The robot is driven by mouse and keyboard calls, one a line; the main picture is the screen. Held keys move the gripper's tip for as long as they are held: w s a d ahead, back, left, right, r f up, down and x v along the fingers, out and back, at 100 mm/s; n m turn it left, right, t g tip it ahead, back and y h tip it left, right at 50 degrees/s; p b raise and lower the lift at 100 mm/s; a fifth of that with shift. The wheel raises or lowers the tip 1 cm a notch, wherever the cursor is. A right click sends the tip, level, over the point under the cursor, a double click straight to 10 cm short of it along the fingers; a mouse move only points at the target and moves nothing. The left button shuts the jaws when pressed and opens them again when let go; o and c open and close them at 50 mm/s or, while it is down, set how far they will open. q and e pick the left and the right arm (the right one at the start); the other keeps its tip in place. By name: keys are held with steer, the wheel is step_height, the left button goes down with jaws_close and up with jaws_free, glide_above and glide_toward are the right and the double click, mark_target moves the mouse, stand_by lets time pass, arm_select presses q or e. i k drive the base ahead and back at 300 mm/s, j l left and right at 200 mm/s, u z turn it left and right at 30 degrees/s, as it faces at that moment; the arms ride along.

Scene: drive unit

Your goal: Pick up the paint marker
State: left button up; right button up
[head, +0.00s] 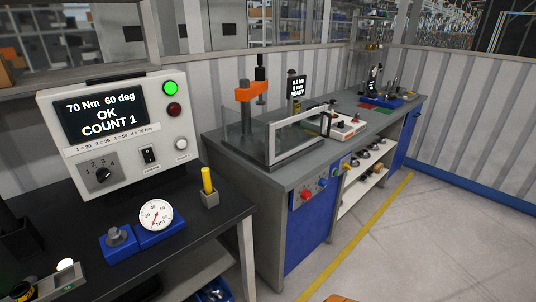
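The paint marker (207,180) looks to be the yellow stick standing upright in a small grey holder (210,199). Neither of my grippers shows in the head view, and nothing touches the marker.
The control box (125,125) stands behind, its screen reading OK COUNT 1. A round dial gauge (156,215) on a blue block and another blue block (117,246) with a grey knob are left of the marker. A grey workbench (275,174) with a press stands to the right.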

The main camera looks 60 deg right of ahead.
mark_target(206, 176)
steer(key=z, duration=1.35)
steer(key=l, duration=0.15)
steer(key=i, duration=0.05)
